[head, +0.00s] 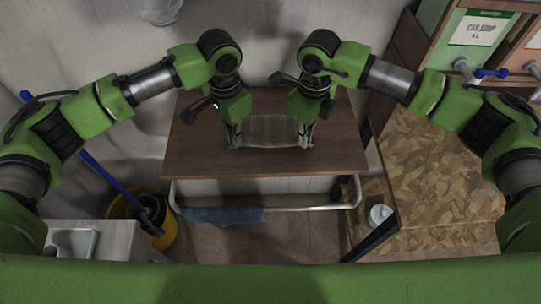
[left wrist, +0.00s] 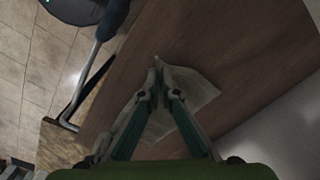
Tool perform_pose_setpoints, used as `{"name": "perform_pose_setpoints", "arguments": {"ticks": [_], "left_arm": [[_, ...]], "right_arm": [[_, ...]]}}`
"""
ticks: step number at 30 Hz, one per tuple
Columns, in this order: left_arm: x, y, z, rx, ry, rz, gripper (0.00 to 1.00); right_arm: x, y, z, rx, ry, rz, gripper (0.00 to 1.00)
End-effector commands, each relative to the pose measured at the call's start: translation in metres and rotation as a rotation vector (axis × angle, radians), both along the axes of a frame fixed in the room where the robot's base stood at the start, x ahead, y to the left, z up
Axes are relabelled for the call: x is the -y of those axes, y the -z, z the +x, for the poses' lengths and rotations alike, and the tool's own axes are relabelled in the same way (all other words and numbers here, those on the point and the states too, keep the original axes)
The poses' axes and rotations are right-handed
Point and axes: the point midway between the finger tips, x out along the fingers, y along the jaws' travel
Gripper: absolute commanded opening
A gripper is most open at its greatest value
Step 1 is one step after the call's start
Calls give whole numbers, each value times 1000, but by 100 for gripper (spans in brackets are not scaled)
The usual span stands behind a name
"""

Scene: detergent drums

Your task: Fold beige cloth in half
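The beige cloth (head: 270,131) lies on the brown table (head: 200,157) and spans between my two grippers in the head view. My left gripper (head: 234,143) is at its left end. In the left wrist view the fingertips (left wrist: 157,64) are together, pinching the cloth (left wrist: 197,88), which spreads out on both sides beneath the fingers. My right gripper (head: 305,141) is at the cloth's right end and looks closed on it. The exact grip there is small and partly hidden by the gripper.
A blue cloth (head: 225,215) hangs on the rail (head: 300,208) at the table's front. A yellow bucket (head: 160,235) stands at lower left. A patterned board (head: 440,180) and drums with taps (head: 478,30) are at right. The table's front strip is clear.

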Motion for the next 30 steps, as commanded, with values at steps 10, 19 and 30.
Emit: {"name": "perform_pose_setpoints", "arguments": {"ticks": [10,19,30], "left_arm": [[-1,-30,-2,37,26,8,0],[0,-73,-4,110,77,15,0],[2,-125,-6,201,139,24,0]], "right_arm": [[2,-30,-1,38,-20,-8,0],[0,-74,-3,112,-63,-14,0],[-2,-125,-6,201,-114,-21,0]]}}
